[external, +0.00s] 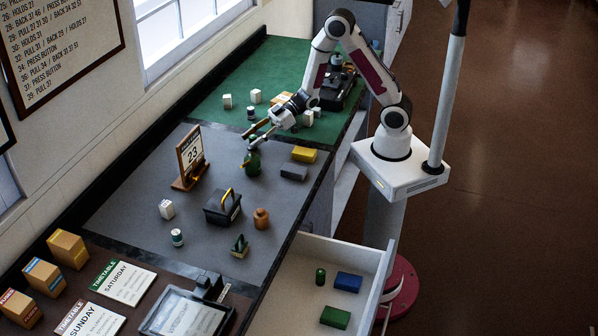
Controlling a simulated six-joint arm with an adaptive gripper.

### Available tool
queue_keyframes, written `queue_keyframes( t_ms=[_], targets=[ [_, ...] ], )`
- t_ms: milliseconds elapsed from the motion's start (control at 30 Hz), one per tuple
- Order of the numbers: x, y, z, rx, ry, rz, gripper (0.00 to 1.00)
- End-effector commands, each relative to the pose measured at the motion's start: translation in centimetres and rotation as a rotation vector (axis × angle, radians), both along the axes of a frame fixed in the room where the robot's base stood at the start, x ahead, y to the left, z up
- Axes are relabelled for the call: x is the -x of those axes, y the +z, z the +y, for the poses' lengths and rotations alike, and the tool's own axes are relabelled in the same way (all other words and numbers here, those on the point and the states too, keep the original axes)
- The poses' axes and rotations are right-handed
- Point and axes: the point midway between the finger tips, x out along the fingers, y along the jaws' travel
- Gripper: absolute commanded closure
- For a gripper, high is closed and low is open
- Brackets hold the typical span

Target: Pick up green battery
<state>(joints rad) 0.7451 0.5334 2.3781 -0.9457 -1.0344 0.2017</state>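A small dark green cylinder (320,276) stands upright in the open drawer, at its left side; it looks like a green battery. A white cylinder with dark green bands (177,237) stands on the grey mat, also battery-shaped; I cannot tell for certain which one is the green battery. My gripper (252,137) is above the border of the grey and green mats, far from both cylinders. A dark green bottle (252,164) stands just below the fingertips in the picture.
The open drawer (364,252) also holds blue (348,282) and green (335,317) blocks. On the grey mat are a calendar (190,157), a black basket (222,207), an orange jar (261,218), and yellow (304,154) and grey (293,172) blocks. A pole stands beside my base.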

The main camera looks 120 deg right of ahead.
Motion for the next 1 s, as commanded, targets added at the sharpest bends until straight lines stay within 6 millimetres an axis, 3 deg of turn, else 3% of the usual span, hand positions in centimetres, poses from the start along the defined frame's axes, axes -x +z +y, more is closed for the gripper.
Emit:
queue_keyframes(
  t_ms=[33, 167, 667, 1000],
  targets=[
    [0.0, 0.0, 0.0, 0.000, 0.000, 0.000, 0.69],
    [0.0, 0.0, 0.0, 0.000, 0.000, 0.000, 1.00],
    [0.0, 0.4, 0.0, 0.001, -0.001, -0.001, 1.00],
    [0.0, 2.7, 0.0, 0.003, 0.000, -0.002, 1.00]
  ],
)
